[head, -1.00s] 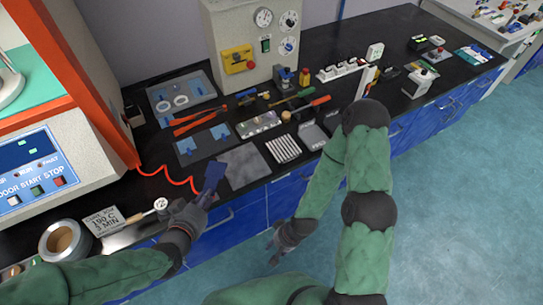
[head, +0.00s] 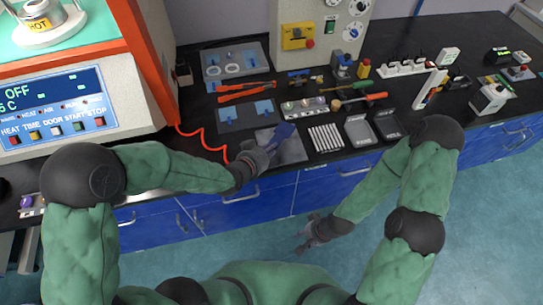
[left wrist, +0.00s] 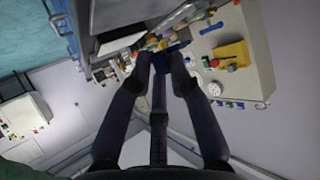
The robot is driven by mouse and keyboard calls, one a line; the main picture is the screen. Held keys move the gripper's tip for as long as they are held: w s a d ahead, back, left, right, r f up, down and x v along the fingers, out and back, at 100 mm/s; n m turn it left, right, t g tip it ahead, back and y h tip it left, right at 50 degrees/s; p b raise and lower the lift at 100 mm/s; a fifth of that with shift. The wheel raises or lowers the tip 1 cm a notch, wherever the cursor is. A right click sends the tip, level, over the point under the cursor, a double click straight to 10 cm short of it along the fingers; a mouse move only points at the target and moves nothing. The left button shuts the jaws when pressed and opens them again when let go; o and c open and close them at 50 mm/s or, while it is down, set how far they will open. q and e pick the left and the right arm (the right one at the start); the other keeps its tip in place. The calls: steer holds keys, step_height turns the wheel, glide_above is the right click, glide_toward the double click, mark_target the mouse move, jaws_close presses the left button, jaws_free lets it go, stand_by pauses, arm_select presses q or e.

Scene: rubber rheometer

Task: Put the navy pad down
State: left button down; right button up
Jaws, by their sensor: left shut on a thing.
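My left gripper (head: 268,148) is shut on the navy pad (head: 284,131), which sticks out beyond its fingertips. The pad is over or at the upper part of a plain grey mat (head: 294,152) on the black bench. Whether it touches the mat cannot be told. In the left wrist view the blue pad (left wrist: 160,63) shows between the two dark fingertips, partly hidden by them. My right gripper (head: 308,238) hangs in front of the bench, over the floor, empty, with its fingers apart.
Left of the mat stands the orange-framed press (head: 150,70) with a red cable (head: 205,143). Behind lie a grey mat with blue pieces (head: 245,115) and red-handled tools (head: 245,90). White strips (head: 325,138) and dark trays (head: 360,130) lie to the right.

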mark_target(271, 160)
arm_select(q)
steer(key=shift+w+d+f+b, duration=0.15)
steer(key=shift+w+f, duration=0.3)
steer(key=shift+f, duration=0.1)
steer(key=shift+w+d+f+b, duration=0.1)
steer(key=shift+w+f+b, duration=0.05)
steer(key=shift+w+f, duration=0.35)
step_height(271, 160, down, 3)
steer(key=shift+f+b, duration=0.15)
steer(key=shift+b, duration=0.65)
steer(key=shift+f+b, duration=0.35)
steer(key=shift+b, duration=0.05)
steer(key=shift+s+f, duration=0.1)
steer(key=shift+f, duration=0.1)
steer(key=c, duration=1.4)
jaws_free()
steer(key=shift+f, duration=0.15)
